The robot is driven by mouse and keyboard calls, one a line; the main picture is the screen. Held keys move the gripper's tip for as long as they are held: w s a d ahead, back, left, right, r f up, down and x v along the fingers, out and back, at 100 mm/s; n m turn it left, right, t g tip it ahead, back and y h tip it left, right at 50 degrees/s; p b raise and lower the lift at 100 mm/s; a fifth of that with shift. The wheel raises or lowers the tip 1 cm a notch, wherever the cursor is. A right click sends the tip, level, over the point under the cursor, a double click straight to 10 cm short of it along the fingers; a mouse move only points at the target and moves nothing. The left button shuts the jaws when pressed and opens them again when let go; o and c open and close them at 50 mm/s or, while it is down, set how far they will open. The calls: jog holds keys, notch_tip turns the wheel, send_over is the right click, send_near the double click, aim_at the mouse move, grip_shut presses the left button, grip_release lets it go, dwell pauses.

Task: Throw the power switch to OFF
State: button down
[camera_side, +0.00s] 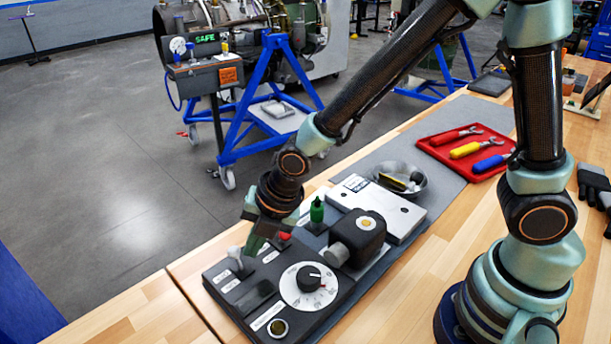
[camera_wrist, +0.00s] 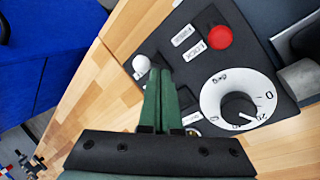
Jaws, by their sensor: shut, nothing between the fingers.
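A black control panel (camera_side: 305,325) lies on the wooden bench. A lever with a pale rounded knob (camera_side: 236,257), which looks like the power switch, stands at its left corner. The knob (camera_wrist: 141,64) also shows in the wrist view, just left of my fingertips. I cannot read whether it stands at ON or OFF. My gripper (camera_side: 257,240) has green fingers, closed together and empty, low over the panel beside the lever. In the wrist view my gripper (camera_wrist: 162,72) covers part of the panel behind it. I cannot tell whether the fingers touch the lever.
A white dial (camera_side: 308,287) and a red button (camera_wrist: 219,37) are on the panel. A dark block (camera_side: 357,236), a green bottle (camera_side: 317,210) and a metal bowl (camera_side: 410,183) stand beyond. A red tool tray (camera_side: 437,151) is farther back. Bare bench (camera_side: 150,306) lies left of the panel.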

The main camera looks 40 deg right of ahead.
jog(key=shift+s+f, duration=0.15)
jog(key=shift+s, duration=0.25)
jog(key=shift+d, duration=0.1)
jog(key=shift+s+d, duration=0.15)
jog(key=shift+s, duration=0.1)
jog(key=shift+s+d+r, duration=0.4)
jog(key=shift+s+d, duration=0.1)
jog(key=shift+s, duration=0.1)
jog(key=shift+s+d+r, duration=0.35)
jog(key=shift+s+d, duration=0.1)
jog(key=shift+s, duration=0.15)
notch_tip(320, 180, up, 10)
jog(key=w+d, duration=0.1)
jog(key=d, duration=0.1)
jog(key=shift+w+f, duration=0.25)
jog(key=shift+w, duration=0.1)
jog(key=shift+d, duration=0.1)
